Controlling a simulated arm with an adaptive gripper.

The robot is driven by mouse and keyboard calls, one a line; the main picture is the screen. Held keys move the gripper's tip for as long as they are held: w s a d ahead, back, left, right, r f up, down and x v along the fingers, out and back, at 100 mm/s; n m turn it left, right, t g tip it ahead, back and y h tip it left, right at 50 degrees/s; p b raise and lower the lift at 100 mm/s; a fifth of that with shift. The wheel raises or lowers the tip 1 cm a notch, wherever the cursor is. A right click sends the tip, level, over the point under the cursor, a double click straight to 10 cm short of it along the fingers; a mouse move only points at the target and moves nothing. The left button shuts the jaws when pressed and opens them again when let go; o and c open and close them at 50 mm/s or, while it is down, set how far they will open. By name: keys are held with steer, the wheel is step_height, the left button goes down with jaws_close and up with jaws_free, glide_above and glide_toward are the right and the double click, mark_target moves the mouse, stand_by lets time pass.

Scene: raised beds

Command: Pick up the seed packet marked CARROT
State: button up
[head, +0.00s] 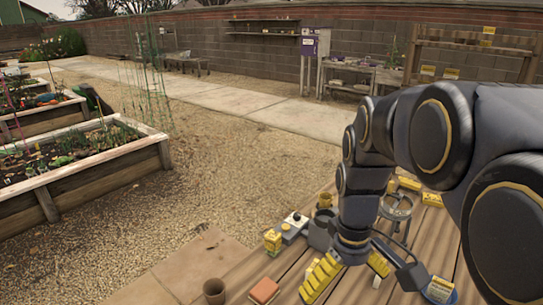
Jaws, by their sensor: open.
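My gripper (376,284) hangs over the wooden table at the lower right, its yellow-padded fingers spread apart and open. I see nothing held between them. No packet with a readable CARROT marking shows. A small yellow box or packet (272,241) stands on the table left of my gripper. More small yellow items (432,199) lie behind it on the right; their print is too small to read. My arm and gripper hide part of the tabletop.
On the wooden table (235,272) are an orange-red block (264,290), a brown pot (214,290), a dark cup (320,232) and a round metal stand (397,206). Raised beds (85,178) stand at the left. Gravel lies open between.

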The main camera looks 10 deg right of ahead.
steer(key=w+d+f+n, duration=0.2)
steer(key=w+d+f, duration=0.3)
steer(key=w, duration=0.4)
steer(key=w+d+f+n, duration=0.2)
steer(key=w+d+f, duration=0.1)
steer(key=w+d, duration=0.5)
steer(key=w+d+f+n, duration=0.1)
steer(key=w+d+f, duration=0.1)
steer(key=d+f, duration=0.1)
steer(key=w+d+f+n+t, duration=0.1)
steer(key=w+d+f, duration=0.1)
steer(key=d+f, duration=0.2)
steer(key=w+d+f+n, duration=0.1)
steer(key=w+d+f, duration=0.1)
steer(key=f, duration=0.4)
steer(key=shift+w+d+f, duration=0.2)
steer(key=shift+d, duration=0.25)
steer(key=shift+w+d+f, duration=0.15)
steer(key=shift+w+d, duration=0.05)
steer(key=shift+d, duration=0.25)
steer(key=shift+d+f+n, duration=0.15)
steer(key=shift+f+n, duration=0.15)
steer(key=shift+f, duration=0.9)
step_height(320, 180, down, 6)
steer(key=c, duration=1)
